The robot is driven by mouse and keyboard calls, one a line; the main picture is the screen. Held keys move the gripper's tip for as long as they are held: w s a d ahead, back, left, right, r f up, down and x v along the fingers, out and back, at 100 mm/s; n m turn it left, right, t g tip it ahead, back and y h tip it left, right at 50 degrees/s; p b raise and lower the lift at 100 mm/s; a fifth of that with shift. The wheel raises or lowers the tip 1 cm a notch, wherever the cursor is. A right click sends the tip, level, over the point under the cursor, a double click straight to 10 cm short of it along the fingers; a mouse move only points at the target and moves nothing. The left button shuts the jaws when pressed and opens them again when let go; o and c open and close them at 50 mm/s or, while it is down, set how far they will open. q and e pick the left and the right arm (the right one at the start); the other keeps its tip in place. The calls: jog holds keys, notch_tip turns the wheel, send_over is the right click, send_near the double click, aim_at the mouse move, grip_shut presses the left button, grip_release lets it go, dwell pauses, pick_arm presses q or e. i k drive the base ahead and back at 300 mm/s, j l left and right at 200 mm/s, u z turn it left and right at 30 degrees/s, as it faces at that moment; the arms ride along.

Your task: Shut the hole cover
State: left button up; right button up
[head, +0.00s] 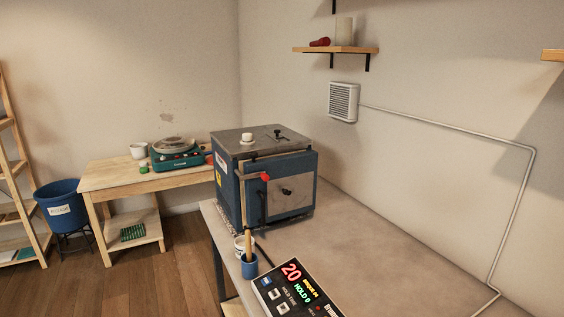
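A blue and grey kiln (229,199) stands at the far end of the grey worktop. Its flat metal top carries a small white round piece (247,137) at the left and a dark knob (279,134) at the right. A grey front door panel (300,198) has a dark knob (287,191) and a red-tipped handle (265,177) beside it. Which part is the hole cover, and whether a hole is open, I cannot tell at this size. Neither of my grippers is in view.
A blue cup (249,268) holding a brush and a white cup (239,246) stand before the kiln. A controller with a lit display (297,290) is at the front. The worktop (380,260) is clear on the right. A wooden table (140,181) stands at the back left.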

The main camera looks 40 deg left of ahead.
aim_at(284, 189)
jog(key=u, duration=0.3)
jog(key=i+j+u, duration=0.1)
jog(key=j+u, duration=0.15)
jog(key=i+j+u, duration=0.15)
jog(key=j+u, duration=0.15)
jog(key=i+j+u, duration=0.25)
jog(key=j, duration=0.15)
jog(key=k+j, duration=0.05)
jog(key=k, duration=0.05)
